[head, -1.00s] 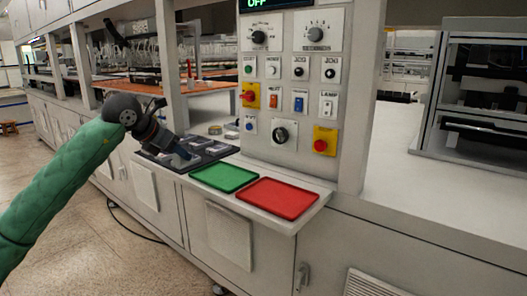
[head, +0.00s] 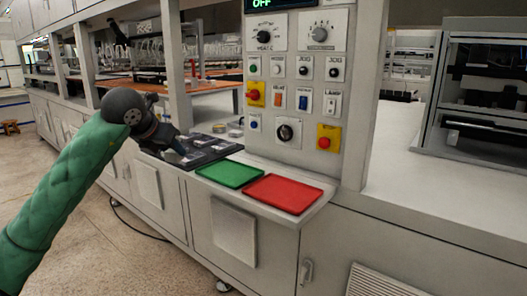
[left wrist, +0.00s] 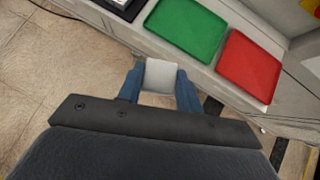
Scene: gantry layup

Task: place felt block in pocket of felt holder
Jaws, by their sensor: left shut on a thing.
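My left gripper (head: 182,149) is at the left edge of the dark tray in the head view. In the left wrist view its blue fingers (left wrist: 160,86) are shut on a pale grey-white block (left wrist: 160,75), which looks like the felt block. There, floor and the cabinet's edge show behind the block. The dark tray (head: 212,163) has several compartments with small pieces in it; I cannot tell which part is the felt holder or its pocket. A corner of the tray shows at the top of the wrist view (left wrist: 128,12). My right gripper is not in view.
A green tray (head: 230,174) and a red tray (head: 283,194) lie on the ledge right of the dark tray. A control panel (head: 292,90) with knobs and buttons rises behind them. Small round items (head: 234,131) lie behind the dark tray.

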